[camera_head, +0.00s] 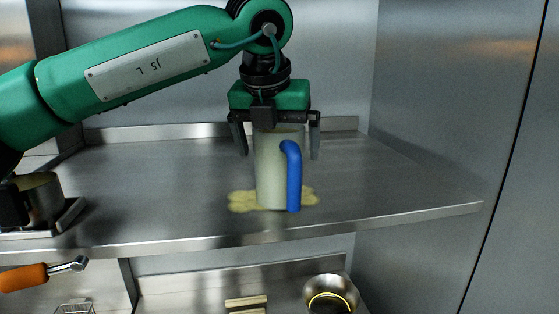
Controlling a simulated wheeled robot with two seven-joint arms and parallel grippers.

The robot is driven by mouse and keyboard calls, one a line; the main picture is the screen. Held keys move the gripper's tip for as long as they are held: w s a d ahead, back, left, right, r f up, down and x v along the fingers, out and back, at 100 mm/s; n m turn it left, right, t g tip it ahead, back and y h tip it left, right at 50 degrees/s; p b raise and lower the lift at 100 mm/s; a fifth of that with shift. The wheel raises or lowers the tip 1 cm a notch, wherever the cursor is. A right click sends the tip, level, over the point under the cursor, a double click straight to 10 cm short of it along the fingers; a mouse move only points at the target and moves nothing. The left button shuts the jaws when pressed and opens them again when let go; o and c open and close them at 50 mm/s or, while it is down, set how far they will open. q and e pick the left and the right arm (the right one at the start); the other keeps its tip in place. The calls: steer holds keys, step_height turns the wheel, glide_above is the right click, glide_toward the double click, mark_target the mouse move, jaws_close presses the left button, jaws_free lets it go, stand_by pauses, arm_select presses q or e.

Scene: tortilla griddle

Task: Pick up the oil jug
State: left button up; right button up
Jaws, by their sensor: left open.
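The oil jug (270,175) is a pale, tall jug with a blue handle on its right front. It stands upright on the steel shelf (400,195). A yellowish flat patch (243,201) spreads around its base. My left gripper (278,143) points down from above, with its black fingers open on either side of the jug's upper part. The left finger stands to the left of the jug and the right finger to the right, each with a visible gap. The gripper's body hides the jug's top. My right gripper does not show.
A metal pot (40,197) with a dark block beside it sits at the shelf's left end. Below the shelf are an orange-handled tool (24,277), a round metal bowl (331,291) and a small wooden piece (246,302). The shelf right of the jug is clear.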

arm_select(q)
steer(key=shift+w+d+f, duration=0.1)
steer(key=shift+w+f, duration=0.2)
steer(key=shift+f, duration=0.35)
steer(key=shift+s, duration=0.1)
steer(key=shift+c, duration=0.4)
steer(key=c, duration=1.5)
steer(key=shift+r, duration=0.1)
steer(key=shift+c, duration=0.2)
steer(key=shift+r, duration=0.1)
